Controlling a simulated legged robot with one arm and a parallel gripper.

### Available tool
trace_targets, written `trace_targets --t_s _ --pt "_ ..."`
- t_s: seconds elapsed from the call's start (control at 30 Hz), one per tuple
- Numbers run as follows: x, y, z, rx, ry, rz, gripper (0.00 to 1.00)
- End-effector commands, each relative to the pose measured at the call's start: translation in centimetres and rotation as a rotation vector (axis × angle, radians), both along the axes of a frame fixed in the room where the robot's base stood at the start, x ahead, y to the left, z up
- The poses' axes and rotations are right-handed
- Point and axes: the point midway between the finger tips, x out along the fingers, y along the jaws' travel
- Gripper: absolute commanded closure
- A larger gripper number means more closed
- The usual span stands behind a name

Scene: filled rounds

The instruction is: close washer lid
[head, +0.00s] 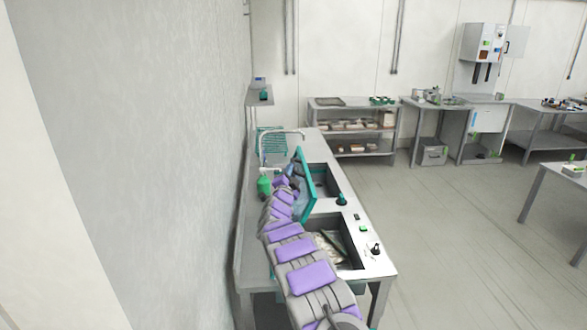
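The washer lid (305,188), a bluish panel with a teal frame, stands raised and nearly upright on the long metal counter. It rises along the left side of the far basin (327,182), whose dark opening is uncovered. My purple and grey arm reaches from the bottom of the view along the counter to the left of the lid. The end of my arm is close to the lid's left face. My gripper's fingers are too small and partly hidden to make out, so neither their opening nor any contact with the lid can be told.
A near basin (345,248) with something pale inside lies partly behind my arm. A faucet (283,134), a green container (264,186) and a teal rack (271,141) are by the wall. A dark-topped teal item (341,199) stands between the basins. Open floor lies right.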

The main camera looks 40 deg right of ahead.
Motion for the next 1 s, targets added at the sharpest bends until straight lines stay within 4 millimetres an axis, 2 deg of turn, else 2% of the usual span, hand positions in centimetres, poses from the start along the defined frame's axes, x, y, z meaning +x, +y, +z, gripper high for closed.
trace_targets --t_s 0.3,0.5,0.9,1.0 --pt "1.6 -1.5 0.6 0.002 -0.003 0.002 0.73" --pt "1.9 -2.5 1.0 0.000 -0.005 0.001 0.73" --pt "2.1 -2.4 1.0 -0.003 0.000 0.001 0.73" --pt "2.1 -2.4 1.0 -0.004 -0.002 0.001 0.80"
